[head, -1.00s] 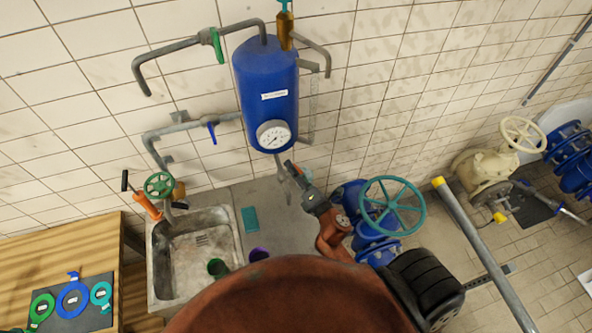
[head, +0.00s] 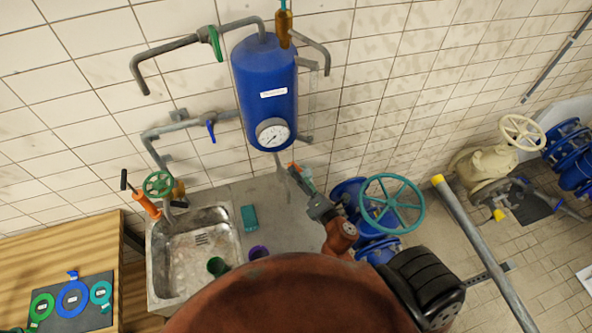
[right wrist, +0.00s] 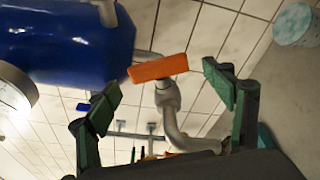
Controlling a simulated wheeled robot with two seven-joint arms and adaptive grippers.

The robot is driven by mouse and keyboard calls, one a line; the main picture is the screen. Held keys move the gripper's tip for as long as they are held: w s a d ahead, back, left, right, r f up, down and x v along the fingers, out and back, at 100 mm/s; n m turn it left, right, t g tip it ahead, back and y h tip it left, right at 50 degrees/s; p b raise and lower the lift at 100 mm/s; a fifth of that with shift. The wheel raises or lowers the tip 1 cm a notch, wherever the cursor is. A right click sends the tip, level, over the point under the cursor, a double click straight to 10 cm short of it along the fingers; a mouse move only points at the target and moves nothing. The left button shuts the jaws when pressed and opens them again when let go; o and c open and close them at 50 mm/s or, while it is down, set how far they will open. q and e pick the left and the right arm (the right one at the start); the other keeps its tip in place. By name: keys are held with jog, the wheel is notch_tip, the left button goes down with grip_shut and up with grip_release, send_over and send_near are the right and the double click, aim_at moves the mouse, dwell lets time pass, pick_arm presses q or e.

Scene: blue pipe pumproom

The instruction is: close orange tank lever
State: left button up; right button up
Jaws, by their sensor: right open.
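The blue tank (head: 266,85) hangs on the tiled wall with a round gauge low on its front. The orange lever (right wrist: 158,67) is on a grey pipe with a bend below the tank; in the right wrist view it lies almost level between the spread fingers. A small bit of orange in the head view (head: 291,166) shows below the gauge, beside my right gripper (head: 299,177). My right gripper is open in the wrist view (right wrist: 160,82), with a finger on each side of the lever and visible gaps. My left gripper is not in view.
A metal sink (head: 195,255) stands below left, with a teal sponge (head: 249,218) and cups beside it. A blue valve with a teal handwheel (head: 391,204) is right of my arm. A grey pole (head: 480,250) slants at the right.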

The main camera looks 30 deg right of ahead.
jog(key=s, duration=0.8)
jog(key=shift+s+r, duration=0.15)
jog(key=shift+r, duration=0.2)
